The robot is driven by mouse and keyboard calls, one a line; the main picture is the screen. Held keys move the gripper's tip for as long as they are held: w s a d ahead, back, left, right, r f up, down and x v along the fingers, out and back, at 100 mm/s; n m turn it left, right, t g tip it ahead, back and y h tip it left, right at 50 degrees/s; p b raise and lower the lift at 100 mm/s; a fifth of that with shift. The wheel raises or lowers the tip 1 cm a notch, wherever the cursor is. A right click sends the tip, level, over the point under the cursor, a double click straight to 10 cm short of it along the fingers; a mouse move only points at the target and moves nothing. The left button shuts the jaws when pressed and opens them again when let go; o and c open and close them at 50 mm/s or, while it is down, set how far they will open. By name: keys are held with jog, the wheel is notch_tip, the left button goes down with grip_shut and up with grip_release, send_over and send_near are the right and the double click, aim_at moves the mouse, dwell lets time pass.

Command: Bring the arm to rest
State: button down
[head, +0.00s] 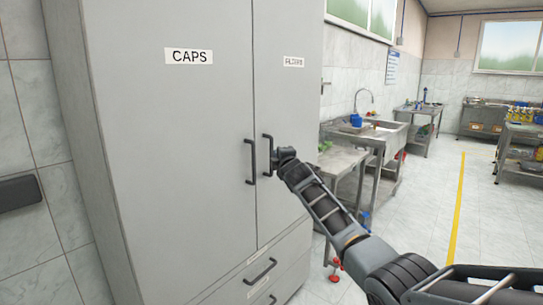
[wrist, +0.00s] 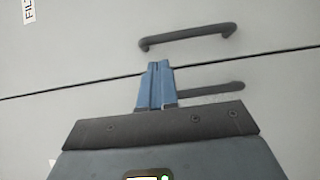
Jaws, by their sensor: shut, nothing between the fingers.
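My gripper (head: 284,156) is at the end of my arm, in front of the tall grey cabinet (head: 170,130), close to the handle (head: 267,155) of its right door in the head view. In the wrist view its blue fingers (wrist: 160,66) are together, with nothing between them. They point at the cabinet front across the door seam, below the right door's handle (wrist: 188,36) and apart from it in the picture. The arm is stretched out from the lower right. The fingers are too small to make out in the head view.
The left door bears a CAPS label (head: 189,56) and its own handle (head: 250,161). Both doors look closed. Drawers with handles (head: 260,271) lie below. A steel table (head: 343,160) and a sink (head: 370,135) stand right of the cabinet. Open floor lies around the yellow line (head: 457,210).

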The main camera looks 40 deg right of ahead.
jog(key=s+d, duration=0.4)
jog(key=shift+s+d, duration=0.2)
jog(key=shift+s, duration=0.05)
jog(key=shift+f, duration=0.15)
jog(key=s+a+f+m+y, duration=0.1)
jog(key=s+a+f+y, duration=0.1)
jog(key=a+f, duration=0.75)
jog(key=s+a+f+m+y, duration=0.1)
jog(key=s+a+f+m, duration=0.1)
jog(key=s+a+f, duration=0.45)
jog(key=s+a+f+m+y, duration=0.1)
jog(key=s+a+f+m, duration=0.15)
jog(key=s+a, duration=0.7)
jog(key=s+a+f+m+y, duration=0.15)
jog(key=s+a+f, duration=0.3)
jog(key=a, duration=0.65)
jog(key=s+a+m, duration=0.2)
jog(key=s+a, duration=0.2)
jog(key=s, duration=0.6)
jog(key=s+a+m, duration=0.2)
jog(key=s+a, duration=0.1)
jog(key=s, duration=0.8)
jog(key=s+r+y, duration=0.1)
jog(key=s+r, duration=0.4)
jog(key=s, duration=0.4)
jog(key=s+d+r+m+g+y, duration=0.1)
jog(key=s+r, duration=0.5)
jog(key=s, duration=0.3)
jog(key=shift+m, duration=0.3)
